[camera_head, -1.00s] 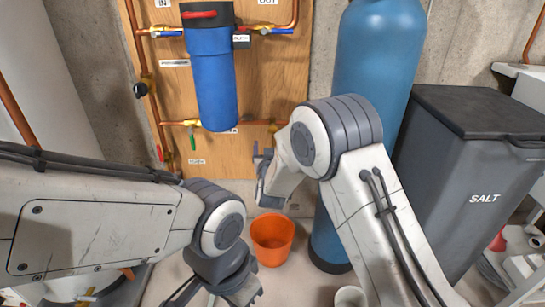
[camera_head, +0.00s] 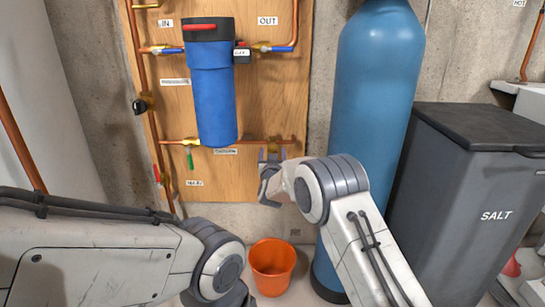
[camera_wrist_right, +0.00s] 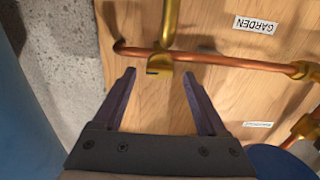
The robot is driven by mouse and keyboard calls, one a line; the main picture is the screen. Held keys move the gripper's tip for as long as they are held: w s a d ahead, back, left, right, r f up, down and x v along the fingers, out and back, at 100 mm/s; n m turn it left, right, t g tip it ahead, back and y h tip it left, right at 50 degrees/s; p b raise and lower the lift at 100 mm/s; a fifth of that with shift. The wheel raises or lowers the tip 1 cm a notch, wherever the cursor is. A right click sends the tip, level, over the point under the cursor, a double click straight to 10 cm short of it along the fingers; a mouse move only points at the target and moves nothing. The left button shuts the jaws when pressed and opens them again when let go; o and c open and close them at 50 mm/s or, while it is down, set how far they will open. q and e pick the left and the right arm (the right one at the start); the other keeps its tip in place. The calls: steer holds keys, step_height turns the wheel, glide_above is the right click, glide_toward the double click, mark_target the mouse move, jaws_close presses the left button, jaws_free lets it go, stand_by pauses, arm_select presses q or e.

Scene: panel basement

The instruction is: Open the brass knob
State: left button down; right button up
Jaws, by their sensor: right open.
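I cannot tell whether this is the brass knob itself. My right gripper (camera_head: 268,172) is in front of the lower part of the board. In the wrist view its two fingers (camera_wrist_right: 157,88) are spread and empty, and the fitting shows just beyond and between the tips. In the head view my gripper partly hides this spot.
A blue filter housing (camera_head: 212,100) hangs on the board left of my right gripper. A blue tank (camera_head: 372,90) stands close on the right, with a grey salt bin (camera_head: 465,200) beyond it. An orange bucket (camera_head: 272,268) stands below. A garden label (camera_wrist_right: 255,25) is near the fitting.

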steer(key=shift+w, duration=0.15)
jaws_close()
steer(key=shift+r+n+p, duration=0.2)
steer(key=shift+n+p, duration=0.4)
steer(key=shift+p, duration=0.3)
steer(key=n+p, duration=0.3)
steer(key=shift+a+p, duration=0.1)
steer(key=shift+p, duration=0.2)
steer(key=n+p, duration=0.2)
steer(key=shift+n, duration=0.4)
steer(key=n+p, duration=0.3)
steer(key=n, duration=0.1)
steer(key=shift+a+f+n, duration=0.1)
steer(key=shift+f+n, duration=0.05)
steer(key=shift+n, duration=0.15)
steer(key=n+p, duration=0.1)
steer(key=n, duration=0.4)
steer(key=shift+f+p, duration=0.15)
steer(key=shift+p, duration=0.2)
